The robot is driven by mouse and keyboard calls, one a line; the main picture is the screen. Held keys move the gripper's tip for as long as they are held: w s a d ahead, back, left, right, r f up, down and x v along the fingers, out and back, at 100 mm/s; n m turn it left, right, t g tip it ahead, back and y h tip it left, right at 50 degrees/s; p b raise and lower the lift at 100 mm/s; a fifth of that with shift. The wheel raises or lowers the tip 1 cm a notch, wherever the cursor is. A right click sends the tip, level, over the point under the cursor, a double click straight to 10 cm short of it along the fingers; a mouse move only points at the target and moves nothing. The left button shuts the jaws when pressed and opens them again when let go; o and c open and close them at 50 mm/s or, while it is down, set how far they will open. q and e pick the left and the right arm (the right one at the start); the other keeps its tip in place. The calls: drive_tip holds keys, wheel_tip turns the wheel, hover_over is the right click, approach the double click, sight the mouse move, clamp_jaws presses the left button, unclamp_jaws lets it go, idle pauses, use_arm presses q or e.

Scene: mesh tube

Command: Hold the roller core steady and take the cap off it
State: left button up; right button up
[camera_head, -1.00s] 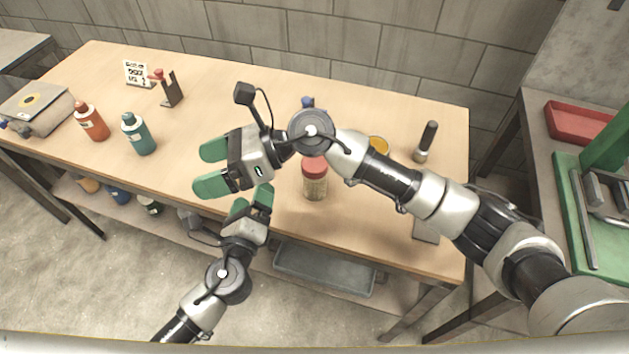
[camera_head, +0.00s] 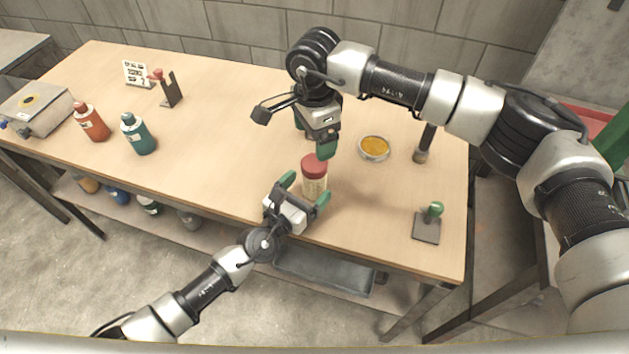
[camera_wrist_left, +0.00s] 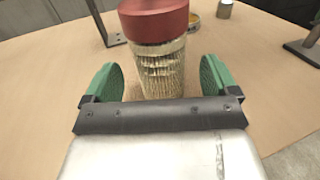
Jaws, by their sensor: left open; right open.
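The roller core (camera_head: 314,187) stands upright on the table, a pale mesh cylinder with a red cap (camera_head: 314,164) on top. In the left wrist view the mesh roller core (camera_wrist_left: 162,72) stands ahead of the fingers, with the red cap (camera_wrist_left: 153,20) above, partly cut off by the frame edge. My left gripper (camera_head: 305,188) is open, low at the table's front, its green fingers apart on either side of the core's near side; I cannot tell whether they touch it. My right gripper (camera_head: 314,142) is open above and just behind the cap, with one finger mostly hidden.
A dish of orange material (camera_head: 374,148), a dark-handled tool (camera_head: 425,143) and a green-knobbed stand (camera_head: 428,224) are to the right. Orange (camera_head: 92,122) and teal (camera_head: 138,135) bottles stand left. The table's middle left (camera_head: 215,150) is clear.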

sight(307, 188)
use_arm(q)
drive_tip(key=shift+x, duration=1.65)
